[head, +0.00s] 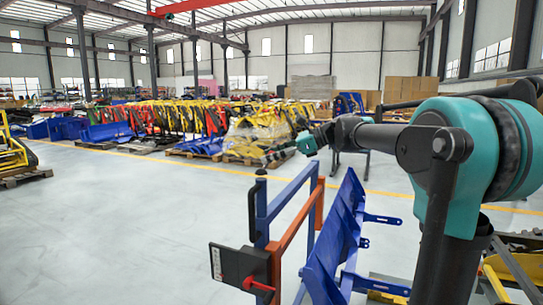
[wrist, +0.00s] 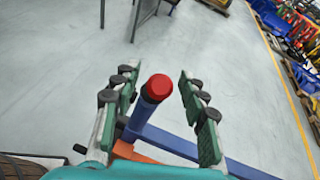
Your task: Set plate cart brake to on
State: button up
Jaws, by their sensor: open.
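The plate cart (head: 290,225) has a blue and orange tube frame in the lower middle of the head view. A dark box (head: 232,264) on its near side carries a red lever (head: 258,286) pointing right and slightly down; I cannot tell whether this is the brake. In the wrist view a blue post with a red cap (wrist: 158,87) stands between the spread fingers of my gripper (wrist: 158,76). The fingers are open, with gaps visible beside the cap. In the head view my gripper (head: 284,152) is above the cart's far end.
A blue slanted panel (head: 338,240) stands right of the frame. A black upright handle (head: 253,210) rises at the cart's near left. Pallets with blue and yellow parts (head: 205,145) lie behind. The grey floor (head: 120,220) to the left is clear.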

grip_shut()
dwell(0.3)
jog(key=shift+a, duration=0.1)
jog(key=h, duration=0.1)
jog(key=a+h, duration=0.1)
jog(key=a+r+g+h, duration=0.1)
jog(key=shift+w, duration=0.35)
jog(key=a+h, duration=0.1)
jog(key=h, duration=0.1)
jog(key=shift+w+a+m+g+h, duration=0.3)
jog(key=shift+w+a+g, duration=0.05)
jog(key=shift+a+g, duration=0.05)
jog(key=shift+w+a+f+g+h, duration=0.25)
jog(key=shift+a+h, duration=0.3)
jog(key=shift+h, duration=0.4)
jog(key=shift+w+a+f+g+h, duration=0.2)
jog(key=shift+a+g+h, duration=0.15)
jog(key=shift+a+h, duration=0.4)
jog(key=shift+w+a+f+g+h, duration=0.2)
jog(key=shift+a+g+h, duration=0.15)
jog(key=shift+h, duration=0.75)
jog(key=shift+a, duration=0.1)
